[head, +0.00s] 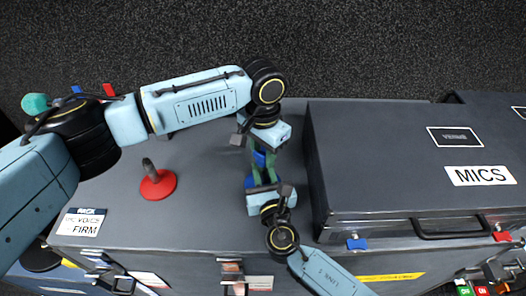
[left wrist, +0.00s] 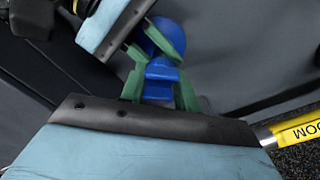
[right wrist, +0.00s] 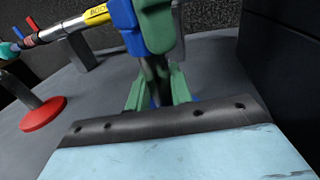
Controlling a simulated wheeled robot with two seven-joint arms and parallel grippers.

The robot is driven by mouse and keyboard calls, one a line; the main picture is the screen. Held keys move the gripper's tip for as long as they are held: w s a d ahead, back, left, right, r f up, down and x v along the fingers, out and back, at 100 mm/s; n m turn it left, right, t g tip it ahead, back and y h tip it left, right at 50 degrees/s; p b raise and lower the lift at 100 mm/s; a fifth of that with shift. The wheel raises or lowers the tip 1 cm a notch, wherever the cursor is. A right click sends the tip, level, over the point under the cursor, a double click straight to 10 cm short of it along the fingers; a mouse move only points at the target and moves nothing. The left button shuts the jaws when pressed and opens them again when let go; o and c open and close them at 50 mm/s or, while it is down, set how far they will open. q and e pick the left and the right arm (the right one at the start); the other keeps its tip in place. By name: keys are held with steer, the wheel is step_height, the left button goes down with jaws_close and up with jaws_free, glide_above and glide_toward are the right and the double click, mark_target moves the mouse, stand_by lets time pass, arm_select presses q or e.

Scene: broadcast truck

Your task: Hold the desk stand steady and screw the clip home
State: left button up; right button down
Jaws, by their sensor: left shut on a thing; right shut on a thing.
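The desk stand has a round blue base (head: 249,183), also in the left wrist view (left wrist: 168,38). Its dark stem (right wrist: 155,75) shows in the right wrist view. My right gripper (head: 257,178) is shut on the stem, its green fingers (right wrist: 157,92) on either side. The blue clip (head: 260,158) is at the stem's top; it also shows in the left wrist view (left wrist: 162,72). My left gripper (head: 261,146) is shut on the clip, its green fingers (left wrist: 160,90) on both sides. The clip and stem look in line; fingers hide most of the joint.
A red desk stand (head: 157,184) stands to the left on the grey case top (head: 205,205). The raised MICS case (head: 390,165) is close on the right. A boom pole with a yellow label (right wrist: 97,13) lies behind on supports.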

arm_select(q)
steer(key=o, duration=1.1)
steer(key=shift+o, duration=0.2)
steer(key=shift+r, duration=0.15)
step_height(320, 180, up, 12)
arm_select(e)
steer(key=c, duration=1.2)
jaws_free()
steer(key=shift+o, duration=0.2)
steer(key=shift+s, duration=0.1)
steer(key=p+v, duration=0.1)
steer(key=v, duration=1.2)
steer(key=shift+s, duration=0.1)
arm_select(q)
steer(key=shift+r, duration=0.4)
